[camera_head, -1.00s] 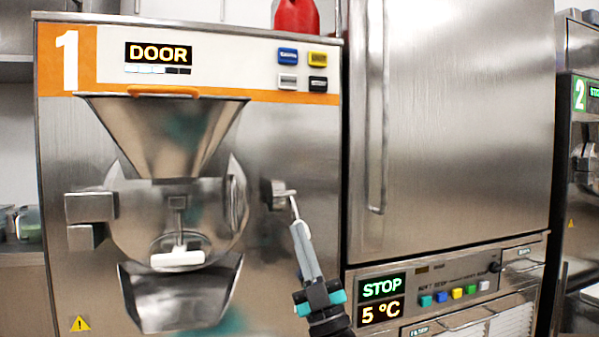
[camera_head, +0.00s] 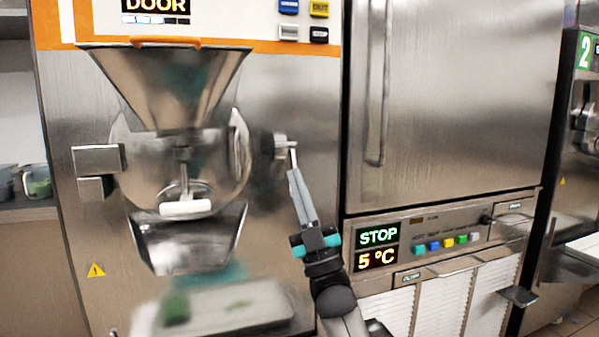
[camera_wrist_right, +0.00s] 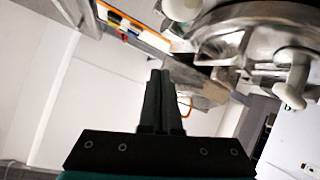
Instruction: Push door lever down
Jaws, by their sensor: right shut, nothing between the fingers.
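The door lever (camera_head: 283,144) is a small metal latch on the right side of the round steel door (camera_head: 178,165) of machine 1. A short handle sticks out to its right. My right gripper (camera_head: 294,176) is shut and empty, with its fingers pointing up at the lever handle's end from just below. I cannot tell whether they touch. In the right wrist view, the shut fingers (camera_wrist_right: 160,95) reach toward a metal block beside the steel door front (camera_wrist_right: 255,40). The display reads DOOR (camera_head: 155,5). My left gripper is not in view.
A steel funnel (camera_head: 165,85) sits above the door and a spout chute (camera_head: 190,240) below it. A tray (camera_head: 250,303) with green bits lies under the chute. A tall steel cabinet (camera_head: 450,100) with a STOP panel stands to the right.

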